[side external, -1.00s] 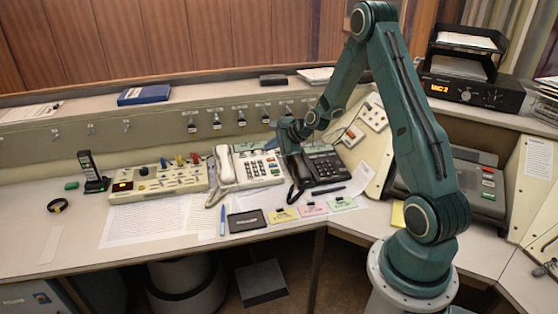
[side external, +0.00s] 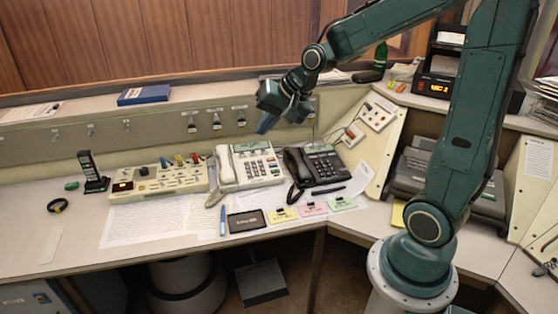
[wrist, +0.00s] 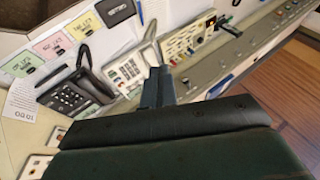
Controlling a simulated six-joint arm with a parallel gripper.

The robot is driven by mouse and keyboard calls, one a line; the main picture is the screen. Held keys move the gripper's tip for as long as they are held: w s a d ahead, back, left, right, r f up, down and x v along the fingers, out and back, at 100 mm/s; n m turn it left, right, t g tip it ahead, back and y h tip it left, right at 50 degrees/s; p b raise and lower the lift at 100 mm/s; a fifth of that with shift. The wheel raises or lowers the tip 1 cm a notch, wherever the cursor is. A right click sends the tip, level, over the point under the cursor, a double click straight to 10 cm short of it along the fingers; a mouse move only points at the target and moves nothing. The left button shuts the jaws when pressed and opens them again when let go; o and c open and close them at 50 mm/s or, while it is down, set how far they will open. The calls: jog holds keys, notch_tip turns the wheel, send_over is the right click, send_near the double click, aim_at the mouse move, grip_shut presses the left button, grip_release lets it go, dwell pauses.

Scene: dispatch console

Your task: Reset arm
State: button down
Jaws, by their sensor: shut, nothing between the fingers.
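My gripper (side external: 268,122) is in the air in front of the back panel, above the white desk phone (side external: 248,168) and apart from it. Its blue fingers point down and are together, with nothing between them. In the wrist view the closed fingers (wrist: 158,88) show at the centre, with the white phone (wrist: 125,72) just to their left. The black desk phone (side external: 318,163) stands to the right of the white phone; it also shows in the wrist view (wrist: 72,95). Both handsets appear to lie on their phones.
A switch panel (side external: 160,180) and a cordless phone (side external: 92,172) stand to the left. Colored note cards (side external: 312,207), a black wallet-like item (side external: 246,221) and a pen (side external: 222,222) lie in front. A sloped panel (side external: 372,140) and a printer-like machine (side external: 412,165) are to the right.

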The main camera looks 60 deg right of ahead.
jog(key=s+a+r+n, duration=0.1)
jog(key=s+a+n, duration=0.1)
jog(key=s, duration=0.4)
jog(key=s+a+r+n+g, duration=0.1)
jog(key=s+a+r+n, duration=0.1)
jog(key=s, duration=0.5)
jog(key=s+a+r+n, duration=0.1)
jog(key=s+a+n, duration=0.2)
jog(key=s+n, duration=0.3)
jog(key=shift+s+a+r+g, duration=0.2)
jog(key=shift+s+r+g, duration=0.1)
jog(key=shift+s, duration=0.35)
